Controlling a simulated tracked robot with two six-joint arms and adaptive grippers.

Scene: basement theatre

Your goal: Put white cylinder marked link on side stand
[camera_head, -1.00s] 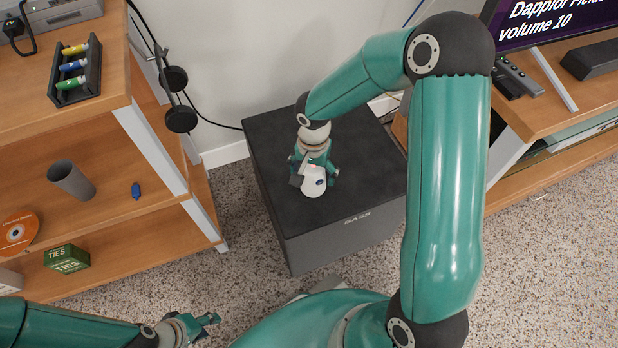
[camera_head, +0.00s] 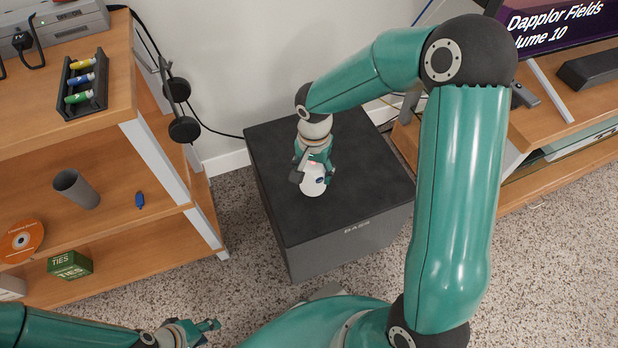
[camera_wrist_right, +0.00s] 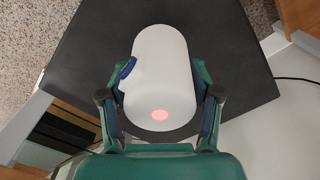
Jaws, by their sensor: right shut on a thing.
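The white cylinder (camera_head: 313,186) is in my right gripper (camera_head: 315,172), over the top of the dark box marked BASS (camera_head: 375,195). In the right wrist view the cylinder (camera_wrist_right: 165,65) sits between both fingers of the right gripper (camera_wrist_right: 166,72), which press on its sides.
A wooden shelf unit (camera_head: 150,145) stands left, with a battery tray (camera_head: 82,85), grey cup (camera_head: 76,188), blue object (camera_head: 140,200), orange disc (camera_head: 20,242) and green box (camera_head: 70,265). Headphones (camera_head: 183,130) hang on its side. A TV bench (camera_head: 575,115) is right. The box top around the cylinder is clear.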

